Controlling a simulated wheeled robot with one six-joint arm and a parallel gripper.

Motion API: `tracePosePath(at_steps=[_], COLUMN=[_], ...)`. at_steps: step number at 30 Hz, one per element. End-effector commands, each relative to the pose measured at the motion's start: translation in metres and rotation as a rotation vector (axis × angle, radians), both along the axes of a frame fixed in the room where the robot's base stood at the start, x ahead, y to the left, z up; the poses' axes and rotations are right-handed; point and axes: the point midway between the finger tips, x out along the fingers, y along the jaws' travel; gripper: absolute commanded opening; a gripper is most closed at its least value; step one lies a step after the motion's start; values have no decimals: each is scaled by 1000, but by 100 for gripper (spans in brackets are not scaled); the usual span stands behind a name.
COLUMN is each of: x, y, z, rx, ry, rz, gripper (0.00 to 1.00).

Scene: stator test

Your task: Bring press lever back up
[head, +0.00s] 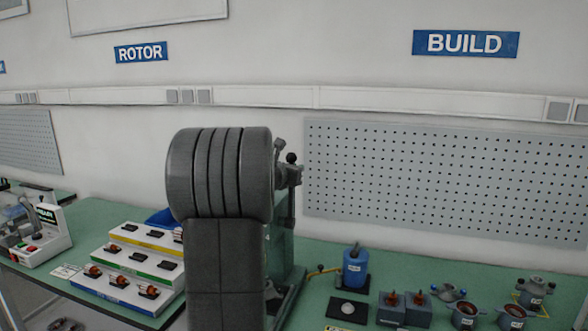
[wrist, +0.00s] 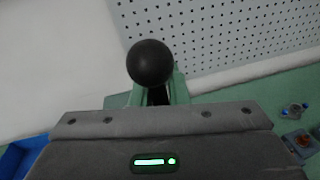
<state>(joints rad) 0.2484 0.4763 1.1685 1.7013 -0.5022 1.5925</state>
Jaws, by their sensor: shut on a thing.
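The press (head: 283,232) is a green upright frame, largely hidden behind my grey arm in the head view. The press lever's black ball knob (head: 291,158) shows near the top of the press, just right of my arm. In the wrist view the ball knob (wrist: 150,62) sits just past the front edge of my gripper (wrist: 152,100), with green press parts (wrist: 180,88) behind it. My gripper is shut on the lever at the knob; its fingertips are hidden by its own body. Most of the lever's shaft is hidden.
Left of my arm is a tiered parts rack (head: 128,262) and a white test box (head: 45,225). Right of the press stand a blue fixture (head: 355,268) and several small motor parts (head: 465,314) on the green bench. A pegboard (head: 440,180) is behind.

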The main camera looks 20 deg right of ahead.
Motion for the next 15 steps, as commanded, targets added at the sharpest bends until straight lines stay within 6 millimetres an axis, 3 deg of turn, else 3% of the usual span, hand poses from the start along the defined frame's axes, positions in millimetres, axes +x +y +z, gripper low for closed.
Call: tracePosePath(at_steps=[1,5,6,8,15], x=[0,0,0,0,0], y=[0,0,0,0,0], z=[-13,-13,-13,-12,-7], rx=[11,12,12,10,5], ry=[15,16,16,14,9], rz=[-2,-2,-2,-2,-1], gripper=[0,0,22,34,34])
